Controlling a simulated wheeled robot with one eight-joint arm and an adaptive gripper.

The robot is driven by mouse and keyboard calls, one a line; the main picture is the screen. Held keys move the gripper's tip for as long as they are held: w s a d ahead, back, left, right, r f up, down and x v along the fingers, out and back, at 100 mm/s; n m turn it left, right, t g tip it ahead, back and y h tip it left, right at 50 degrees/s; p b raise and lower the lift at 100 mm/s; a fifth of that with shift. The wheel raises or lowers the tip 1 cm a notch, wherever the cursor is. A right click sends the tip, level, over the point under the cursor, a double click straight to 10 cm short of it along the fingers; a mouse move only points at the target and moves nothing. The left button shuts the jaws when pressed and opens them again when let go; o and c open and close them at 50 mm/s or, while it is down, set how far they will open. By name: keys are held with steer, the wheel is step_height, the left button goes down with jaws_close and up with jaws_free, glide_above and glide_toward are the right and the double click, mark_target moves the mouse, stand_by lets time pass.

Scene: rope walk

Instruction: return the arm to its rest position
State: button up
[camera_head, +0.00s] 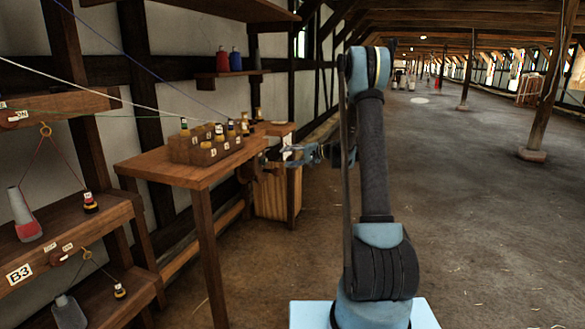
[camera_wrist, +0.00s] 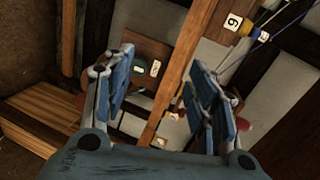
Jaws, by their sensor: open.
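My gripper (camera_head: 281,154) reaches left from my arm in the head view, at about the height of the table top and beside the table's right end. In the wrist view my gripper (camera_wrist: 162,92) shows two blue fingers spread well apart. Nothing is between the fingertips; wall timbers and shelves show behind them. The arm stands up from its light blue base and bends over at the top, and its upper part hides some of the room behind it.
A wooden table (camera_head: 205,176) bears a compartmented box (camera_head: 190,152) holding several bobbins. Shelves (camera_head: 62,236) with cones and pulleys stand at left, with strings stretched above. A wooden bin (camera_head: 272,194) stands beyond the table. Posts (camera_head: 548,85) stand at right. The floor (camera_head: 480,210) there is clear.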

steer(key=s+d+r+n+g+h, duration=0.1)
steer(key=s+d+r+h, duration=0.1)
steer(key=s, duration=0.7)
steer(key=s+d+r+h, duration=0.2)
steer(key=s+h, duration=0.1)
steer(key=s, duration=0.7)
steer(key=s+d+r+n+g+h, duration=0.1)
steer(key=s+d+r+h, duration=0.15)
steer(key=s, duration=0.65)
steer(key=s+d+f+h, duration=0.2)
steer(key=s+d+f, duration=0.2)
steer(key=s, duration=0.5)
steer(key=s+d+f+h, duration=0.2)
steer(key=s+d+f, duration=0.2)
steer(key=s, duration=0.6)
steer(key=s+d+f+n+h, duration=0.1)
steer(key=s+d+f+h, duration=0.2)
steer(key=s+d, duration=0.3)
steer(key=s+f, duration=0.1)
steer(key=s, duration=0.2)
steer(key=shift+s+d+g, duration=0.15)
steer(key=shift+s+g, duration=0.05)
steer(key=shift+g, duration=0.2)
